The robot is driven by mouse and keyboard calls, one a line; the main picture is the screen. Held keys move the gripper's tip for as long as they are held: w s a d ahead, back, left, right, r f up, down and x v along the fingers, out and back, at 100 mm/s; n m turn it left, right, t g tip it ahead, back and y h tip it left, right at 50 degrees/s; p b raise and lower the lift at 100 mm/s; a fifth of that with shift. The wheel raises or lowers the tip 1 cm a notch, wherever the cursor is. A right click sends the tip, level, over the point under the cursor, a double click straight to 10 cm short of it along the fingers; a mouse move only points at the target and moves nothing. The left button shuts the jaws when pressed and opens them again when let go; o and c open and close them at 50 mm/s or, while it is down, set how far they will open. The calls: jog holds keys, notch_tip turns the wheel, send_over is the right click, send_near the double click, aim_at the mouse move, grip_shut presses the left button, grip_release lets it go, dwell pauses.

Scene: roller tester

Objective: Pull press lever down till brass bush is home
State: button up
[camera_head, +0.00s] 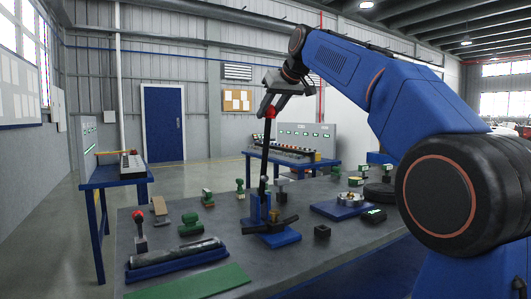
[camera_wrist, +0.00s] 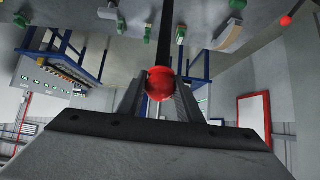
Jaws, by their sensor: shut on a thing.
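The press (camera_head: 266,214) stands on a blue base near the middle of the grey table. Its dark lever (camera_head: 265,155) points up, close to upright, and ends in a red ball knob. My gripper (camera_head: 270,112) is shut on the red knob (camera_wrist: 160,84) at the lever's top. In the wrist view the knob sits between the two fingers, and the dark lever (camera_wrist: 180,45) runs away beyond it. I cannot make out the brass bush; the pressing point is too small and partly hidden by the press frame.
Green stamp-like blocks (camera_head: 190,224) stand left of the press, near another red-knobbed tool (camera_head: 140,232). A long dark bar on a blue base (camera_head: 176,258) and a green mat (camera_head: 192,285) lie in front. A blue tray (camera_head: 342,209) and a small dark block (camera_head: 322,232) are at right.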

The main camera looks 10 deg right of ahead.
jog(key=shift+s+d+f, duration=0.25)
jog(key=shift+s+d, duration=0.05)
jog(key=shift+s, duration=0.55)
jog(key=shift+s+d+f, duration=0.2)
jog(key=shift+s+d, duration=0.05)
jog(key=shift+s, duration=0.65)
jog(key=shift+s+d+f, duration=0.25)
jog(key=shift+s+d, duration=0.05)
jog(key=shift+s, duration=0.65)
jog(key=shift+s+d+f, duration=0.25)
jog(key=shift+s+f, duration=0.15)
jog(key=shift+s, duration=0.35)
jog(key=shift+s+d+f, duration=0.25)
jog(key=shift+s+f, duration=0.1)
jog(key=shift+s, duration=0.45)
jog(key=shift+s+d+f, duration=0.25)
jog(key=shift+s+f, duration=0.15)
jog(key=shift+s, duration=0.35)
jog(key=shift+s+d+f, duration=0.25)
jog(key=shift+s+f, duration=0.25)
jog(key=shift+s, duration=0.2)
jog(key=shift+s+d+f, duration=0.2)
jog(key=shift+s+f, duration=0.35)
jog(key=shift+s, duration=0.2)
jog(key=shift+s+d+f, duration=0.25)
jog(key=shift+s+f, duration=0.25)
jog(key=shift+s, duration=0.2)
